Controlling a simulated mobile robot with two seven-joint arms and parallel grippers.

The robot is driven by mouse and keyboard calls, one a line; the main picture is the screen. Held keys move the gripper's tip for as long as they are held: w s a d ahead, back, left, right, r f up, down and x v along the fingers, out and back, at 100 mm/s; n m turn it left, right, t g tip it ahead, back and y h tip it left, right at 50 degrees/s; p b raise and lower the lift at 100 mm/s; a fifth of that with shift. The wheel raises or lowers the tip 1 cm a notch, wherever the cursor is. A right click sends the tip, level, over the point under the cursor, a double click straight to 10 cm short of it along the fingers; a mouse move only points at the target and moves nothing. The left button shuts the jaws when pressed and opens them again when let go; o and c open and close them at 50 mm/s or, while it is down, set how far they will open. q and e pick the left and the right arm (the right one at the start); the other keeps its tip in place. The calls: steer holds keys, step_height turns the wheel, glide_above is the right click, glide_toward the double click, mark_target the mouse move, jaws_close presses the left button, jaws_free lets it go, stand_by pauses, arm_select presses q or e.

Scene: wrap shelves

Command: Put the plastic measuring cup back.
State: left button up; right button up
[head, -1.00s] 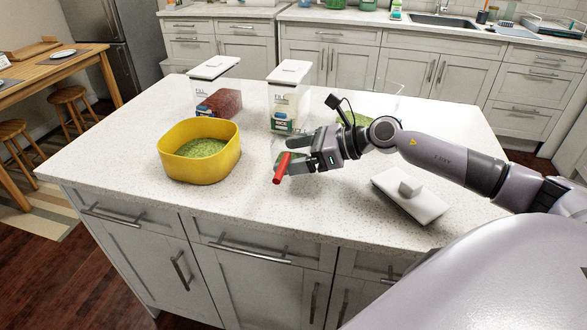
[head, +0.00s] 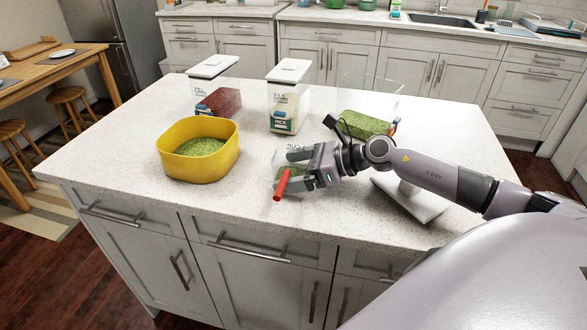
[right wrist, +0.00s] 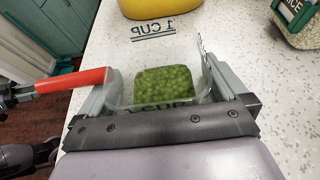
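The clear plastic measuring cup (right wrist: 160,58) has a red handle and "1 CUP" markings, and holds some green peas (right wrist: 165,80). In the head view its red handle (head: 282,184) sticks out toward the front of the island. My right gripper (head: 305,170) has one finger on each side of the cup and is shut on it, low over or at the counter; I cannot tell whether its base touches. A clear lidless container (head: 366,92) with green peas stands behind my right arm. A yellow bowl (head: 215,168) with green contents is left of the cup.
A white lid (head: 430,208) lies on the counter (head: 150,110), partly behind my right arm. Two lidded clear containers, one with red contents (head: 222,102) and one labelled rice (head: 285,118), stand at the back. The front-left counter is clear.

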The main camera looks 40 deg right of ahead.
steer(key=shift+s+d, duration=0.1)
steer(key=b+v, duration=0.1)
steer(key=v, duration=0.3)
steer(key=shift+s+d+r+b, duration=0.1)
steer(key=shift+s+d+b, duration=0.1)
steer(key=shift+s+b, duration=0.1)
steer(key=shift+v, duration=1.05)
steer(key=shift+w+r, duration=0.1)
steer(key=shift+r, duration=0.1)
